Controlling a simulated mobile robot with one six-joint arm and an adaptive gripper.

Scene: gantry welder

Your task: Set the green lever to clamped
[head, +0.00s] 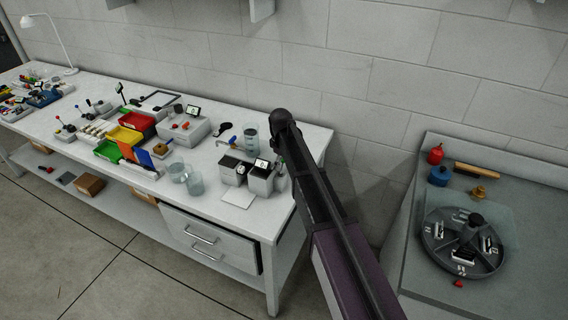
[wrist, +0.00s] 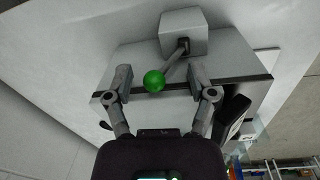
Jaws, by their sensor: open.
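The green lever shows in the wrist view as a round green knob (wrist: 154,81) on a short grey shaft. The shaft comes out of a dark slot in a pale block (wrist: 183,22) and slants down to the left. My gripper (wrist: 159,76) is open, with one finger on each side of the knob. The knob lies nearer the left finger, and a gap shows on both sides. I cannot tell how deep the knob sits between the fingers. In the head view my arm hides the gripper and the green lever.
A pale box (wrist: 236,65) lies beyond the fingers in the wrist view. In the head view, small grey devices (head: 262,178) and glass beakers (head: 195,183) crowd the white bench (head: 110,75) left of my arm. A round dark fixture (head: 440,248) stands on the right-hand table (head: 412,215).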

